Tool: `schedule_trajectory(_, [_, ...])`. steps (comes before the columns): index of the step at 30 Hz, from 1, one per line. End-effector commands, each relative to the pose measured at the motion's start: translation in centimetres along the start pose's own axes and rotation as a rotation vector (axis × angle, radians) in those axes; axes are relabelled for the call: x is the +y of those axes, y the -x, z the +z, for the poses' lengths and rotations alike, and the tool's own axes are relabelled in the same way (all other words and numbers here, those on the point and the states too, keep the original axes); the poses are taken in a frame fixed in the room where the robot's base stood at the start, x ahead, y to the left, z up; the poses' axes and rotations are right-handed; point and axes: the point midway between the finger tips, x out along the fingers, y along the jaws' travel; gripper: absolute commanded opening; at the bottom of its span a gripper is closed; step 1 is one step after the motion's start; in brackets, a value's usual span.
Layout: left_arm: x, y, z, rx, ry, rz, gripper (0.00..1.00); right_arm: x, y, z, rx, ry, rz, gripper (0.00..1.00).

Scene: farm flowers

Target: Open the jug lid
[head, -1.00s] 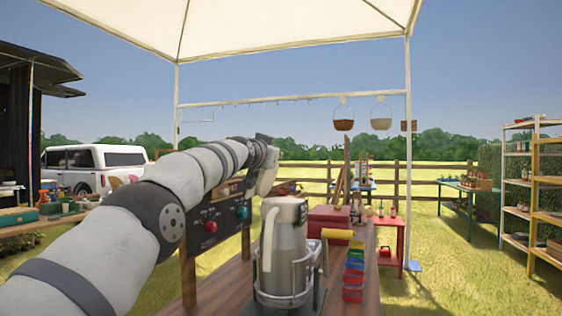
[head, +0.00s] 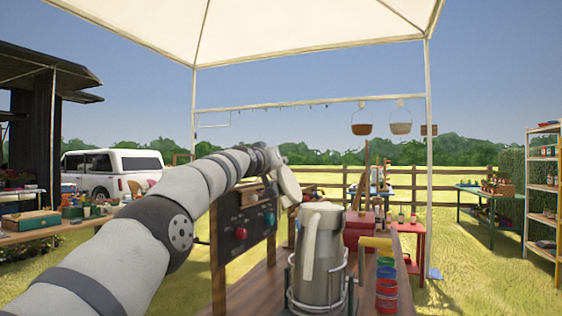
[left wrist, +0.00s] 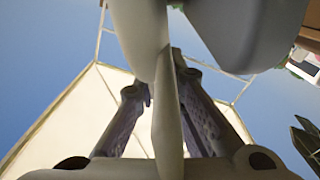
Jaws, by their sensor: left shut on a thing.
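The grey metal jug (head: 321,255) stands upright in a wire holder on the wooden table, its pale handle on the near left side. My left arm reaches in from the left, and my left gripper (head: 277,160) is up beyond the jug's upper left. A pale grey flat, tilted piece (head: 290,184) shows at the gripper; it looks like the jug lid, but its joint to the jug is unclear. In the left wrist view my left gripper (left wrist: 166,88) is shut on a pale grey piece (left wrist: 141,35). A darker grey rounded shape fills the top right. My right gripper is out of view.
A dark control panel (head: 242,222) with a red knob stands left of the jug. Colored cups (head: 386,290) and a yellow-handled tool (head: 376,243) are close on its right, with a red box (head: 357,228) behind.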

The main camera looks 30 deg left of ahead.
Motion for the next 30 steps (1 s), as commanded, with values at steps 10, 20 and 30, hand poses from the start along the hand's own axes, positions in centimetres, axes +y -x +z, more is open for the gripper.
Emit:
schedule_trajectory(10, [-0.15, -0.15, 0.7, -0.013, 0.025, 0.001, 0.0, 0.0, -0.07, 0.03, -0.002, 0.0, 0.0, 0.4])
schedule_trajectory(20, [-0.1, -0.13, 0.59, -0.011, 0.023, 0.002, 0.26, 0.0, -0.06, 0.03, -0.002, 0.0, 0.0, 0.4])
schedule_trajectory(30, [-0.29, 0.08, 0.12, -0.003, 0.025, 0.0, 0.26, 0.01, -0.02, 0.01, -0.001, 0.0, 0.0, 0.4])
